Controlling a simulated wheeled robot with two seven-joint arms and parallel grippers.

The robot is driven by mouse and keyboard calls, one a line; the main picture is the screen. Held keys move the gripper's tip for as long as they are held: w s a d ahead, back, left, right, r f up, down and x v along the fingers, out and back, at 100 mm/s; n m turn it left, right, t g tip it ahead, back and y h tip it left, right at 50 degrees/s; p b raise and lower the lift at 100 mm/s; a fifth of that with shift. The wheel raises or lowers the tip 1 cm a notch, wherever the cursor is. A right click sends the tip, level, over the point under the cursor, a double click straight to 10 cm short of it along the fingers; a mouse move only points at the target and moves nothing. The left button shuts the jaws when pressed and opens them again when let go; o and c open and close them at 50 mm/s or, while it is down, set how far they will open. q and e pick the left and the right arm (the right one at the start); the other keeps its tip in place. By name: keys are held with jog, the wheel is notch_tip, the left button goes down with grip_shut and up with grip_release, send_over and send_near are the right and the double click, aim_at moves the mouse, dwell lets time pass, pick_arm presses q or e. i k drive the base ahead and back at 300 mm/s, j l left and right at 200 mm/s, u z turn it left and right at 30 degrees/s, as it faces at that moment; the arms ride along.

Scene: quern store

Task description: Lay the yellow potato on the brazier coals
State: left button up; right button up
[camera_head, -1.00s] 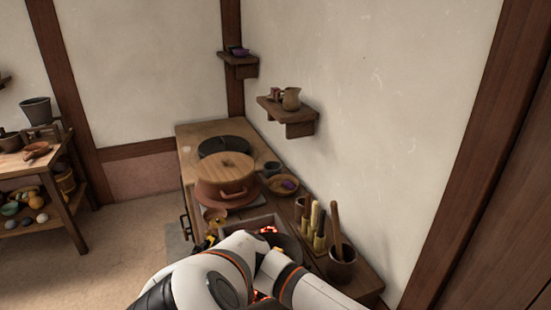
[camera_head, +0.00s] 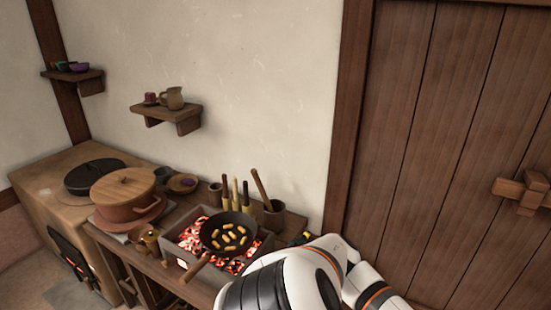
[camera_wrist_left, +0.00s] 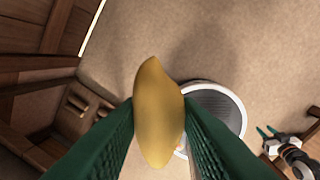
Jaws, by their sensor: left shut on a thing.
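The yellow potato (camera_wrist_left: 158,110) is long and pointed. In the head view my white left arm crosses the bottom right, and the gripper cannot be made out clearly. The brazier (camera_head: 200,213) is a grey box on the counter, left of that arm. Its coals (camera_head: 188,240) glow orange. A black frying pan (camera_head: 206,232) with several yellow pieces sits over its middle. My right gripper (camera_wrist_left: 268,131) shows small in the left wrist view, its teal fingers apart.
A lidded clay pot (camera_head: 130,203) and a small brass pot (camera_head: 147,238) stand left of the brazier. Upright tools (camera_head: 236,194) and a mortar with pestle (camera_head: 272,216) stand behind it. A wooden door (camera_head: 450,150) is at right.

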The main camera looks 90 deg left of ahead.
aim_at(195, 239)
jog(key=k+j+z, duration=0.4)
jog(key=k, duration=0.15)
jog(key=k+j+z, duration=0.1)
jog(key=k+z, duration=0.3)
jog(key=k, duration=0.2)
jog(key=k+z, duration=0.4)
jog(key=k, duration=0.15)
jog(key=k+l+z, duration=0.1)
jog(key=k+z, duration=0.15)
jog(key=k, duration=0.3)
jog(key=k+l+z, duration=0.25)
jog(key=k, duration=0.25)
jog(key=k+j+u, duration=0.15)
jog(key=u, duration=0.2)
jog(key=k+j+u, duration=0.2)
jog(key=u, duration=0.15)
jog(key=k+j+u, duration=0.1)
jog(key=u, duration=0.2)
jog(key=j+u, duration=0.2)
jog(key=u, duration=0.15)
jog(key=k+j, duration=0.05)
